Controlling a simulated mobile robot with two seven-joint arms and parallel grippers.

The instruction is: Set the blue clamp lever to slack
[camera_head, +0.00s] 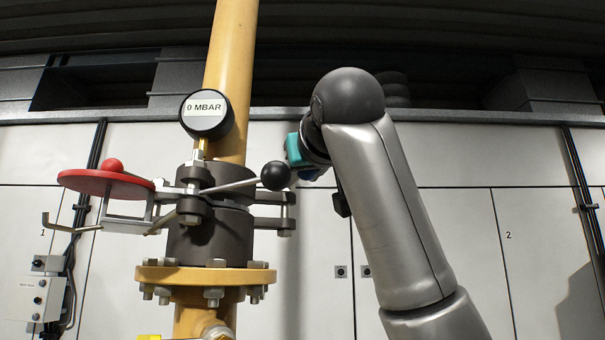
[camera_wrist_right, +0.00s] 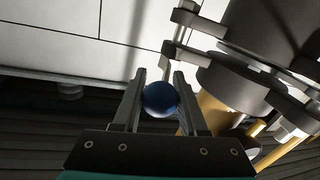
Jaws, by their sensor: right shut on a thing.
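In the right wrist view, the dark blue ball knob of the blue clamp lever (camera_wrist_right: 160,99) sits between the two fingers of my right gripper (camera_wrist_right: 159,76). The gripper is shut on this knob. The lever's rod behind the knob is mostly hidden. My left gripper is in neither view.
A lever with a black ball (camera_head: 275,176) points right from the clamp, close to my wrist. A red disc handle (camera_head: 105,184) is at the left. A gauge reading 0 MBAR (camera_head: 206,115) sits on the yellow pipe (camera_head: 231,55). White cabinets (camera_head: 455,240) stand behind.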

